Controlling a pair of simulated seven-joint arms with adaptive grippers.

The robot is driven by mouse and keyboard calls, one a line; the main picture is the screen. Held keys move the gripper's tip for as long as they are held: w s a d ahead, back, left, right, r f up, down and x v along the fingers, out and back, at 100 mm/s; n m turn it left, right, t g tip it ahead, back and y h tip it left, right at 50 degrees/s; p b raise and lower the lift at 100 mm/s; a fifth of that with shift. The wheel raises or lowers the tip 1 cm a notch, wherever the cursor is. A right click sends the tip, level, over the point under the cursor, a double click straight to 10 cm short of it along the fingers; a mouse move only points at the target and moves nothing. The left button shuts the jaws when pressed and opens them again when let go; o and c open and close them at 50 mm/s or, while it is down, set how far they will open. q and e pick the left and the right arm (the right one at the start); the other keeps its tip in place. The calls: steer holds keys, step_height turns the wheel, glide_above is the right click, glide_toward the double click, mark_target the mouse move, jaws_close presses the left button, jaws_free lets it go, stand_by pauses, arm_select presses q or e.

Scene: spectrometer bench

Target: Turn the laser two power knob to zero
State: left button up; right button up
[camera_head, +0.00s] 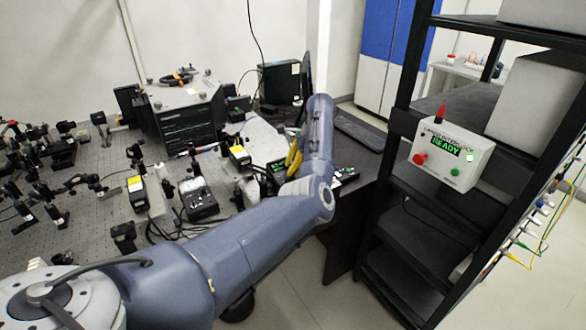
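My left arm reaches in from the lower left, and its forearm rises over the right end of the optical bench. The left gripper is mostly hidden behind my own arm links, and whether its fingers are open or shut does not show. A small black controller with a green display (278,167) sits on the bench just left of my wrist. Another dark unit with a small lit display (347,174) lies right of my forearm. The knobs are too small to make out, and I cannot tell which unit is laser two. My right gripper is not in view.
A black rack (395,190) stands at the right, holding a white interlock box (452,155) that reads READY. The perforated bench (85,235) is crowded with optics mounts, a meter (198,198) and a large black instrument (186,120). A keyboard (361,131) lies behind my forearm.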

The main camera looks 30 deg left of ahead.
arm_select(q)
steer(key=shift+o, duration=0.8)
steer(key=shift+r, duration=0.1)
steer(key=v, duration=1.1)
steer(key=shift+d+r, duration=0.15)
steer(key=shift+r, duration=0.2)
steer(key=shift+w, duration=0.15)
